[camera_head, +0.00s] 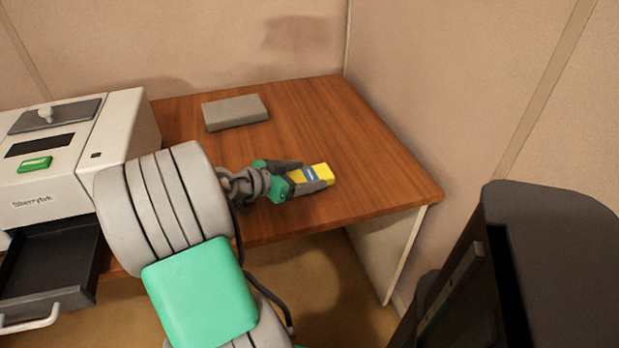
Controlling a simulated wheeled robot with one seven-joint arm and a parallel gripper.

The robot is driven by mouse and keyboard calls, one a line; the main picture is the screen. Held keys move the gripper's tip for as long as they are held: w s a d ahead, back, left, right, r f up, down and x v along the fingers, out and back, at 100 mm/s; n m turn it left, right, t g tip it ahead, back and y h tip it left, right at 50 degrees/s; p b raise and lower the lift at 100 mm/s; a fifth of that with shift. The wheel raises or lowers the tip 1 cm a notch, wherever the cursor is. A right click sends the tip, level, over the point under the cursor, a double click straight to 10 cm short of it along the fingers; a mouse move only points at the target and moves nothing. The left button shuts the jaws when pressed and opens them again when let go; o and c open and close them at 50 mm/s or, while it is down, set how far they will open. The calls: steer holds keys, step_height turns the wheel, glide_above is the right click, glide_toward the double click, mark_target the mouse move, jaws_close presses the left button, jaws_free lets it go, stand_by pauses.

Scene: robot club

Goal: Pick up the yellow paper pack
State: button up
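The yellow paper pack (324,171) is a small yellow block with a blue and white label, over the right part of the brown wooden desk (370,165). My gripper (307,176) comes from the left, with one dark finger along the pack's far side and the other along its near side. The fingers appear to touch the pack. The pack's left end is partly hidden between the fingers. I cannot tell for sure whether the pack rests on the desk or is slightly above it.
A grey flat box (235,112) lies at the back of the desk. A white printer-like machine (60,160) with an open black drawer (45,262) stands at the left. A black chair (545,260) is at the lower right. Walls close off the back and right.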

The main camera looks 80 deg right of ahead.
steer(key=c, duration=1.2)
